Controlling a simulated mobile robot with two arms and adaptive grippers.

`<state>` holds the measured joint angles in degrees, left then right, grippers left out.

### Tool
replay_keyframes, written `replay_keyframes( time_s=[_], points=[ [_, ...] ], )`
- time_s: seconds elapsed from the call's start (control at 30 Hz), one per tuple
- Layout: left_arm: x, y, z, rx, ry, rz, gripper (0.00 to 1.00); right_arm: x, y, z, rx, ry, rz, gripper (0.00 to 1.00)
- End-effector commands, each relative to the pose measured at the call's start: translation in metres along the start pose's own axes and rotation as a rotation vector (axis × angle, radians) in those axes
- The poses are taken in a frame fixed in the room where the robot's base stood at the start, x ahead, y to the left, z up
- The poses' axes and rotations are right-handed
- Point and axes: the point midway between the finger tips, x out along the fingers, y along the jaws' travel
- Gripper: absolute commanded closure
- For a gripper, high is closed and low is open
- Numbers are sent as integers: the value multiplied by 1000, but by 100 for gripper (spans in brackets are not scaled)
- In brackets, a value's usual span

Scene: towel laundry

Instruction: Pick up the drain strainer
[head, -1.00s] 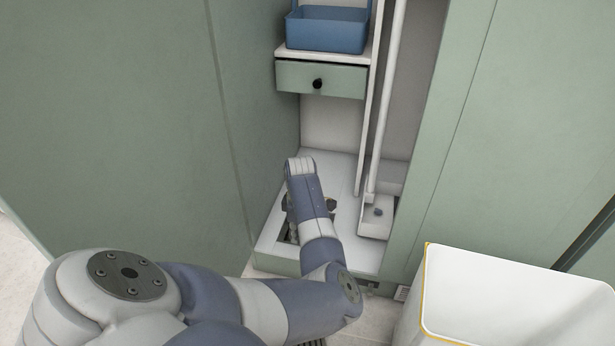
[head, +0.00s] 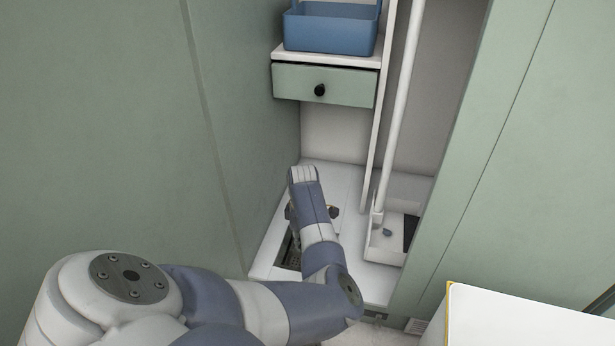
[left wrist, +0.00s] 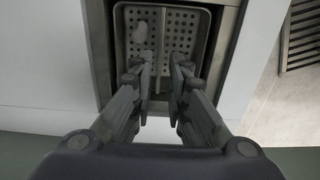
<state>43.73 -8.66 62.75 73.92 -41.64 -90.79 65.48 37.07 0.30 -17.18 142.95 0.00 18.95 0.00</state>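The drain strainer (left wrist: 182,32) is a grey perforated metal tray in a rectangular recess, seen in the left wrist view. A pale lump (left wrist: 143,32) lies on its left part, and a thin upright bar or divider runs along its middle. My left gripper (left wrist: 159,68) is open over the strainer's near part, with a finger on each side of the bar. The fingers look empty; I cannot tell whether they touch the strainer. In the head view, my left arm hides most of the gripper and strainer; part of the dark recess (head: 288,252) shows. My right gripper is not in view.
Green panels flank the narrow closet. A drawer (head: 325,86) and a blue basket (head: 330,30) are above the recess. A white pole (head: 403,100) stands in a white tray (head: 384,252) at right. A white bin (head: 520,320) is at lower right. A slatted grate (left wrist: 303,35) shows beside the closet base.

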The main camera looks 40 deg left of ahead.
Motion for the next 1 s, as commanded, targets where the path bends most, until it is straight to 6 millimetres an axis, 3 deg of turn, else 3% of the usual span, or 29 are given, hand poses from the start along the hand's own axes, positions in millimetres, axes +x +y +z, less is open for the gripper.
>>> replay_keyframes(
  time_s=[0.27, 0.77, 1.0],
  points=[
    [10, 0, 0, 0, 0, 0, 85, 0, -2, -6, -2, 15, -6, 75],
    [56, 0, 5, 1, 0, 0, 85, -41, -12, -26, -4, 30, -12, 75],
    [58, 0, 5, 1, -1, 1, 85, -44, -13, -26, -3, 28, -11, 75]
  ],
)
